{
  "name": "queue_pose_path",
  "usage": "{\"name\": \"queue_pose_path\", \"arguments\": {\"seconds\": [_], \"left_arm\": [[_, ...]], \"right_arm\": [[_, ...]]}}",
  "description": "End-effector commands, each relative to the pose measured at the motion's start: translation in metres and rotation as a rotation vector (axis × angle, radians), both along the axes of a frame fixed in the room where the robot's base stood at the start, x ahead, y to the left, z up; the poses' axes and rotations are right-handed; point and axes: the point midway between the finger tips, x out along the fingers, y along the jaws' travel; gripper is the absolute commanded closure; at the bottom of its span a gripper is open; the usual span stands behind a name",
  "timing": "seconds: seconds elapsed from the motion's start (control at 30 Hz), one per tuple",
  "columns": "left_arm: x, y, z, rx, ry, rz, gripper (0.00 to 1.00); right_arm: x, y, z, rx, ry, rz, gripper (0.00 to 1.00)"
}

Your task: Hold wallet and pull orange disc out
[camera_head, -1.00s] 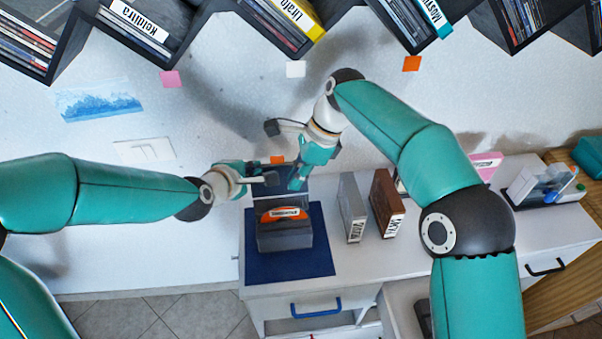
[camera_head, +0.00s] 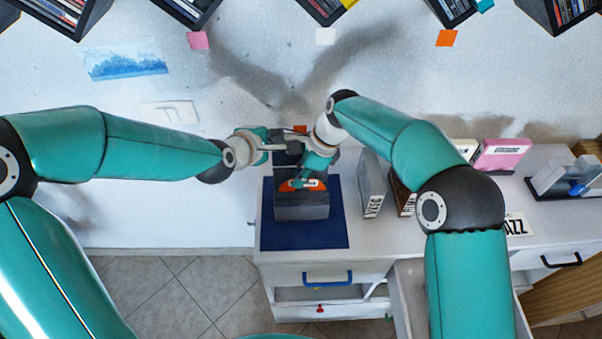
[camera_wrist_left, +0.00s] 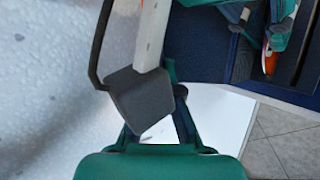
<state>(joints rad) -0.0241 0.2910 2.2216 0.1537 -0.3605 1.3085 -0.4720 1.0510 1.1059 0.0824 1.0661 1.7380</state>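The wallet (camera_head: 302,208) is a dark grey box-like case on a blue mat (camera_head: 340,235), with a dark upright part behind it. The orange disc (camera_head: 289,185) stands in it, its upper edge showing. My right gripper (camera_head: 312,180) points down at the disc and partly covers it; whether its fingers grip the disc is hidden. My left gripper (camera_head: 276,148) is at the wallet's back left, beside the upright part; its grip is unclear.
A grey case (camera_head: 373,185) and a brown case (camera_head: 401,195) stand right of the mat. A pink case (camera_head: 502,155) is farther right. Disc shelves hang above. A blue-handled drawer (camera_head: 328,278) is below the mat.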

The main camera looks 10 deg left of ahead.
Motion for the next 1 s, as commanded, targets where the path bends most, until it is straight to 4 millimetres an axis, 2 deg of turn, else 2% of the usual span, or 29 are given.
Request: {"name": "queue_pose_path", "arguments": {"seconds": [0.03,0.1,0.47,1.0], "left_arm": [[-0.002,-0.001,-0.004,0.000,0.011,-0.003,1.00],[-0.002,-0.001,-0.004,-0.001,0.010,-0.004,1.00],[-0.002,-0.001,-0.004,-0.001,0.010,-0.004,1.00],[-0.002,-0.001,-0.004,-0.001,0.010,-0.004,1.00]], "right_arm": [[0.000,0.000,0.000,0.000,0.001,0.000,0.91],[0.000,0.000,0.000,0.000,0.001,0.000,1.00],[0.000,0.000,0.002,0.000,-0.001,0.000,1.00],[0.001,0.000,0.029,0.001,-0.003,0.000,1.00]]}}
